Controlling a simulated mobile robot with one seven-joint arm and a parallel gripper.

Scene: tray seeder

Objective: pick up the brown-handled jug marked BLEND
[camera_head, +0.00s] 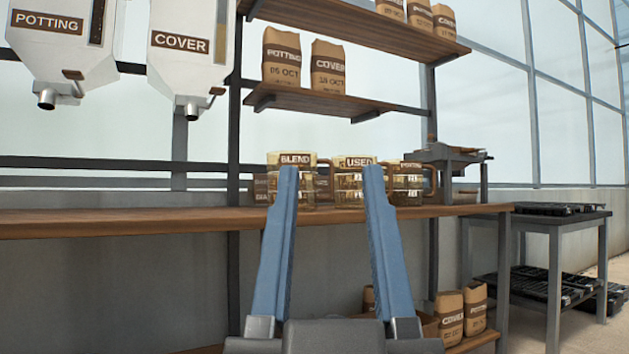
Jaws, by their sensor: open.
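The clear jug marked BLEND (307,190) stands on the wooden bench, left in a group of jugs. A brown handle shows just to its right, partly covered by the jugs. My gripper (331,170) is in the foreground with its two long blue fingers spread apart and nothing between them. The left finger covers part of the BLEND jug, and the right finger covers part of the jug marked USED (350,188). I cannot tell the exact distance from the fingers to the jugs.
A jug marked POTTING (408,184) stands right of the USED jug, beside a grey bench device (450,160). Shelves with paper bags (328,70) hang above the bench (130,220). Hoppers (185,60) hang at upper left. The left bench top is clear. A side table (550,218) stands right.

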